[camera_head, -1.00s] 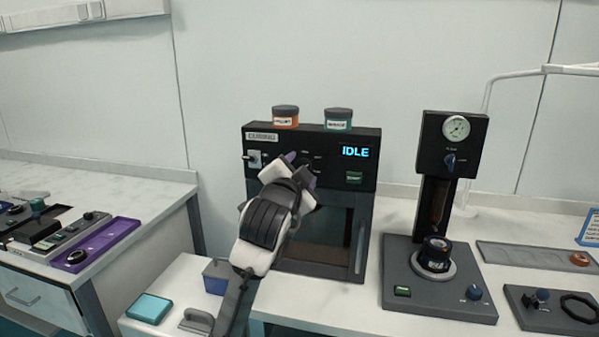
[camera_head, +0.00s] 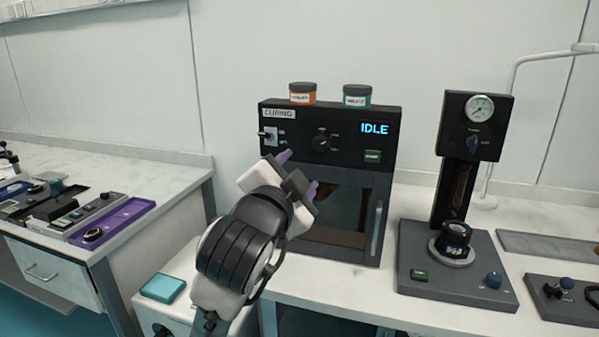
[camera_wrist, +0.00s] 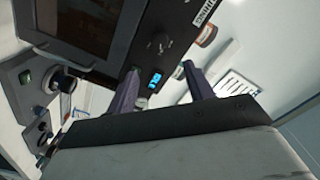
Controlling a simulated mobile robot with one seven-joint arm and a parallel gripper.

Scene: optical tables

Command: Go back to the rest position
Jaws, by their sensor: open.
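My gripper (camera_head: 297,172) is open and empty in the head view. Its purple fingers point up and right, in front of the curing oven (camera_head: 334,111). In the wrist view the two fingers of my gripper (camera_wrist: 158,88) stand apart with nothing between them. The oven shows tilted there, with its blue display (camera_wrist: 154,80) near one finger. In the head view the display reads IDLE, and the knob (camera_head: 321,140) is uncovered. My arm hides the lower left of the oven.
An orange-labelled jar (camera_head: 302,94) and a teal-labelled jar (camera_head: 356,97) stand on the oven. A press with a gauge (camera_head: 457,257) stands at right. At left are a purple tray (camera_head: 112,221) and a teal block (camera_head: 163,288). Open air surrounds the gripper's left side.

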